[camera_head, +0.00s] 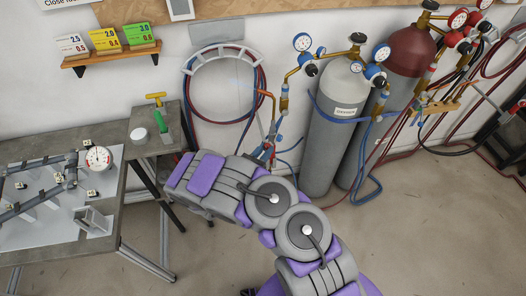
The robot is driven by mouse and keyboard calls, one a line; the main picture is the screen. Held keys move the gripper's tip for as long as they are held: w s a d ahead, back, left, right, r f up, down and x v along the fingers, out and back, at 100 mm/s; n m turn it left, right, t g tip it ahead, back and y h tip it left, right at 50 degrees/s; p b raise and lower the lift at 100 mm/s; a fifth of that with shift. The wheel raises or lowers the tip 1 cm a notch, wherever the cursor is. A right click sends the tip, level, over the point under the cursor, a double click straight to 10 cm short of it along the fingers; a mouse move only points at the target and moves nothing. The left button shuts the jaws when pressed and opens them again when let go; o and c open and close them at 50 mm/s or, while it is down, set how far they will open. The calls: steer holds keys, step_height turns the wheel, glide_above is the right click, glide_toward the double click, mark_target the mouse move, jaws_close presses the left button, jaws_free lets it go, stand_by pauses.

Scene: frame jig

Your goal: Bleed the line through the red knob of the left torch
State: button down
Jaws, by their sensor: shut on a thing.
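A brass torch (274,112) hangs by the wall, left of the grey cylinder, with a blue fitting (279,138) on its lower part. I cannot make out a red knob on it; its lower end is small and partly behind my arm. My purple and grey arm reaches up from the bottom of the view and passes in front of the area below this torch. My gripper does not show clearly; the arm hides where it would be. Another torch (490,95) with red hose is at the far right.
A grey oxygen cylinder (333,135) and a dark red cylinder (409,52) stand by the wall with gauges and hoses. A hose rack (188,66) hangs on the wall. A workbench (115,215) with a frame jig is at left. Floor at lower right is clear.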

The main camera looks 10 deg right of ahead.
steer(key=c, duration=1.2)
jaws_free()
steer(key=shift+c, duration=0.2)
steer(key=o, duration=0.4)
steer(key=shift+a, duration=0.2)
steer(key=shift+c, duration=0.2)
steer(key=shift+a, duration=0.1)
steer(key=p+v, duration=0.3)
steer(key=v, duration=1.4)
steer(key=shift+a, duration=0.2)
